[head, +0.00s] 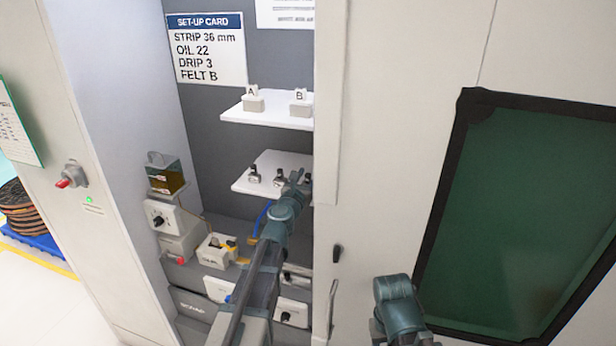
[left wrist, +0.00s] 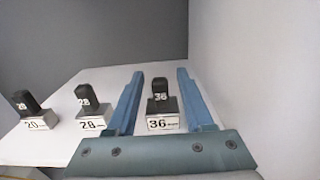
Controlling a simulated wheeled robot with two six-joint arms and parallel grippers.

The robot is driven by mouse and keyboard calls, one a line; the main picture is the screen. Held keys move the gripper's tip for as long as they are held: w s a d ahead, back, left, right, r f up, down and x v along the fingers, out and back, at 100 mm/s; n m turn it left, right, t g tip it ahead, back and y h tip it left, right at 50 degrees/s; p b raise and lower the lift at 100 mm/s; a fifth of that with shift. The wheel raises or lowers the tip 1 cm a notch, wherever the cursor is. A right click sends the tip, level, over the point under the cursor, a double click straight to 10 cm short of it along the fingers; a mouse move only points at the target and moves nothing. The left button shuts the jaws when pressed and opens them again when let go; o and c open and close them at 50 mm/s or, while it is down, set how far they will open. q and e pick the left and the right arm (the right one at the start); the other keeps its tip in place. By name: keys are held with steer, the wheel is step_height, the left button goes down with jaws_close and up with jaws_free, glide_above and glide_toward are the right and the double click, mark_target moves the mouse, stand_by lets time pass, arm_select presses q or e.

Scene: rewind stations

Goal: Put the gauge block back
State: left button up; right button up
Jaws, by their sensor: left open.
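The black gauge block marked 36 (left wrist: 160,93) stands upright at the white 36 label (left wrist: 164,123) on the lower white shelf (head: 245,185). My left gripper (head: 297,176) is open at this shelf. In the left wrist view its two blue fingers (left wrist: 162,85) lie on either side of the 36 block, with gaps on both sides. The block marked 28 (left wrist: 90,98) and the block marked 20 (left wrist: 24,103) stand at their own labels to the left. Part of my right arm shows in the head view, but its gripper does not.
An upper shelf (head: 262,117) holds pieces marked A and B. A set-up card (head: 206,50) on the back wall reads STRIP 36 mm. A grey wall (left wrist: 245,70) stands close right of the fingers. Boxes and a dial unit (head: 162,217) stand below, left.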

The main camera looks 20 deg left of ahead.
arm_select(q)
steer(key=shift+r, duration=0.25)
steer(key=s, duration=1.2)
steer(key=shift+a, duration=0.2)
steer(key=shift+f, duration=0.1)
